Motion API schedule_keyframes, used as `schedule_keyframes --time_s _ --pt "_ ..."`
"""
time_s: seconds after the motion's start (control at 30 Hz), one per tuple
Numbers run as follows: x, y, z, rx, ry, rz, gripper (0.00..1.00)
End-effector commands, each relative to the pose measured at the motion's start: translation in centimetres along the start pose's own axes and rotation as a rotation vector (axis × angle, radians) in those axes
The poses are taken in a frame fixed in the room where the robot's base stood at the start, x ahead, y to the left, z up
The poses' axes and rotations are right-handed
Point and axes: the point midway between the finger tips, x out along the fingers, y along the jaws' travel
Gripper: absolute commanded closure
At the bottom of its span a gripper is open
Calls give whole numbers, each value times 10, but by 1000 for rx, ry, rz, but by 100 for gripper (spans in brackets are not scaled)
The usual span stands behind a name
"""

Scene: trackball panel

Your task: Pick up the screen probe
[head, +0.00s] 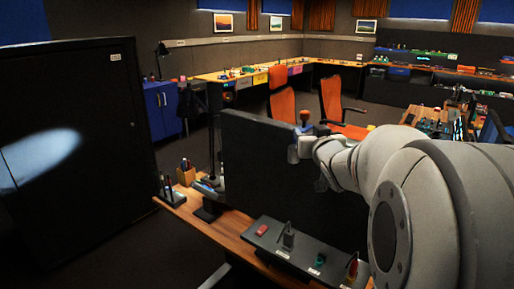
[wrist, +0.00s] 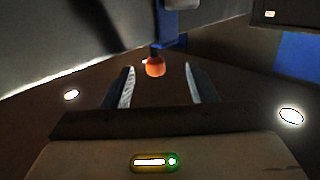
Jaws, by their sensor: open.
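My gripper (wrist: 160,70) is open in the wrist view, its two dark fingers spread apart. An orange rounded piece (wrist: 155,67) under a blue and dark part shows between the fingertips; I cannot tell whether it is the screen probe or how far away it is. In the head view my arm's end reaches in front of a large dark screen (head: 255,165), with a small red-topped thing (head: 303,117) just above it. I cannot clearly make out which thing is the screen probe. Nothing is visibly gripped.
A dark panel (head: 250,238) on the desk carries a red piece (head: 262,230), a grey stand (head: 288,238), a teal piece (head: 319,260) and a red-yellow piece (head: 352,268). A pen holder (head: 186,173) stands at left. A black cabinet (head: 90,190) and orange chairs (head: 283,105) stand around.

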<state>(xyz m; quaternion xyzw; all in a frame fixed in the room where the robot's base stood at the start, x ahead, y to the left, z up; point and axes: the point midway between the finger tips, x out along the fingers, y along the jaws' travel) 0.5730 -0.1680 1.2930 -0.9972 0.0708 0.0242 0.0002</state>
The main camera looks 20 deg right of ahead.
Motion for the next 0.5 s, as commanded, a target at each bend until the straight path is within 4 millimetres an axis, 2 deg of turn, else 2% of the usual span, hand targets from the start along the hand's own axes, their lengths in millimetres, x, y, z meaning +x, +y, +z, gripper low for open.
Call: schedule_keyframes --time_s 0.1,0.5 --pt "6 3 -9 3 40 -19 48" --pt "44 7 -14 4 48 -23 48"
